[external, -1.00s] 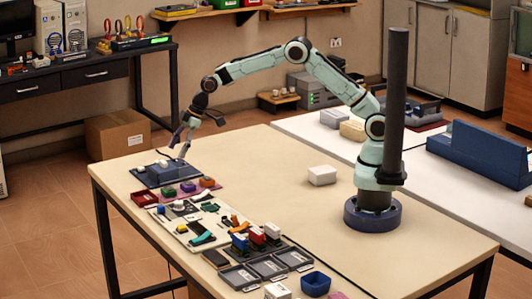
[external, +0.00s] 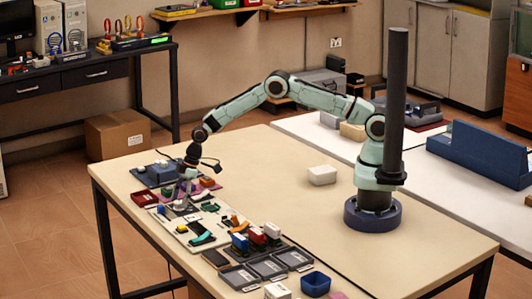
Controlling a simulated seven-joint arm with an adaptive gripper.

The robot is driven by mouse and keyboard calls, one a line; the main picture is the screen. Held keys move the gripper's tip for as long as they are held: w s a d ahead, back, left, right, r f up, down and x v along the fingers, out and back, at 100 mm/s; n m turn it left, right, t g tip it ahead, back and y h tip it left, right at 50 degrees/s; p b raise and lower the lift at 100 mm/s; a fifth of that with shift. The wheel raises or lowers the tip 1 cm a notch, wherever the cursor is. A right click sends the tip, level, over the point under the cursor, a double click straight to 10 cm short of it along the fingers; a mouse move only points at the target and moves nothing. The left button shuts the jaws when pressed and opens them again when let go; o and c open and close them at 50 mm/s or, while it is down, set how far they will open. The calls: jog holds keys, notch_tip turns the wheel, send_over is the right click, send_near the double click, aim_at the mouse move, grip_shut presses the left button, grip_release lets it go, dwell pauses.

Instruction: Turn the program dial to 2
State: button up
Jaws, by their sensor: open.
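A light control panel (external: 208,240) lies flat near the left part of the table, with small fittings on it. Round pale knobs sit at its far end; the program dial is probably among them, but its markings and setting are too small to read. My gripper (external: 183,198) is open and points down over this far end of the panel. Its fingers partly hide the knobs, and I cannot tell whether they touch one.
A blue-grey box unit (external: 157,174) and a red tray (external: 145,199) lie beyond the panel. Grey trays (external: 268,267), coloured blocks (external: 240,243) and a blue bin (external: 316,284) lie nearer. A white box (external: 322,175) stands mid-table, with clear tabletop around it.

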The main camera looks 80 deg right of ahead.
grip_shut()
jog(key=shift+s+a+m+t+h, duration=0.1)
jog(key=shift+m+t+h, duration=0.3)
jog(key=shift+m, duration=1)
jog(key=shift+a+m+t+h, duration=0.15)
jog(key=shift+m+h, duration=0.35)
jog(key=shift+m, duration=0.9)
grip_release()
jog(key=shift+d, duration=0.1)
